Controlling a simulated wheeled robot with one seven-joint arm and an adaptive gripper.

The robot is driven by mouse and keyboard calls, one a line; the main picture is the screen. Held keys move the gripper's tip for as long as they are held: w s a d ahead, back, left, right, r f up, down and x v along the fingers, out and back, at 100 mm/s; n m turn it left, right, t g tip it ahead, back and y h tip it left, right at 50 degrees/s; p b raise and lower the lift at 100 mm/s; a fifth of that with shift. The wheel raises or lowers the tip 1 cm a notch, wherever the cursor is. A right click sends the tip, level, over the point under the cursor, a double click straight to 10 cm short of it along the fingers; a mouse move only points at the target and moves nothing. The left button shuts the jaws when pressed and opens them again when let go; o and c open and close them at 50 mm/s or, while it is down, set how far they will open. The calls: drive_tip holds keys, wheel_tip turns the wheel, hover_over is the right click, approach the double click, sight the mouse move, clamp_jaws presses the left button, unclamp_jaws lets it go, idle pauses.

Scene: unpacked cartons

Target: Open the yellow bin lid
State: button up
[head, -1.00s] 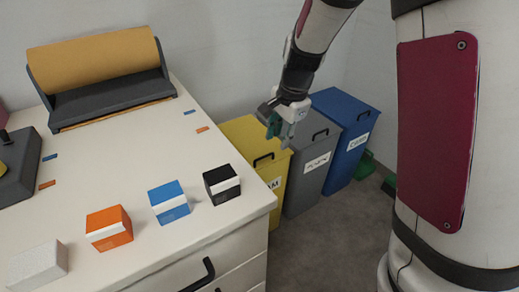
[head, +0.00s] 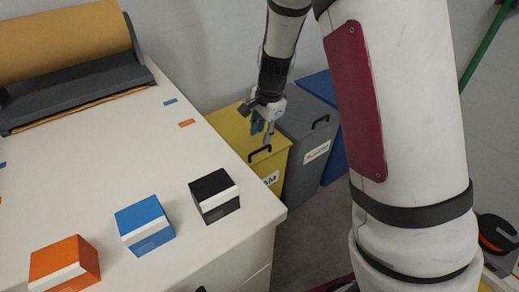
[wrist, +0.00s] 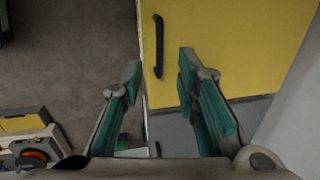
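The yellow bin (head: 238,128) stands beside the white counter, its lid shut. A black handle (head: 260,153) is on the lid near its front edge. In the wrist view the yellow lid (wrist: 235,45) fills the upper right, with the black handle (wrist: 158,48) running along its edge. My gripper (head: 263,138) hangs above the lid, fingers pointing down near the handle. In the wrist view my gripper (wrist: 160,75) is open and empty, with green-padded fingers apart. The handle shows between and beyond the fingertips; I cannot tell any contact.
A grey bin (head: 307,123) and a blue bin (head: 333,160) stand right of the yellow one. The counter (head: 180,115) holds a black box (head: 214,195), a blue box (head: 145,225), an orange box (head: 64,265) and a paper roll (head: 60,40). Floor (wrist: 70,60) is clear before the bins.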

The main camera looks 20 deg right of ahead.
drive_tip(key=b, duration=0.2)
hover_over(260, 158)
wheel_tip(260, 158, down, 6)
drive_tip(key=shift+f, duration=0.15)
clamp_jaws()
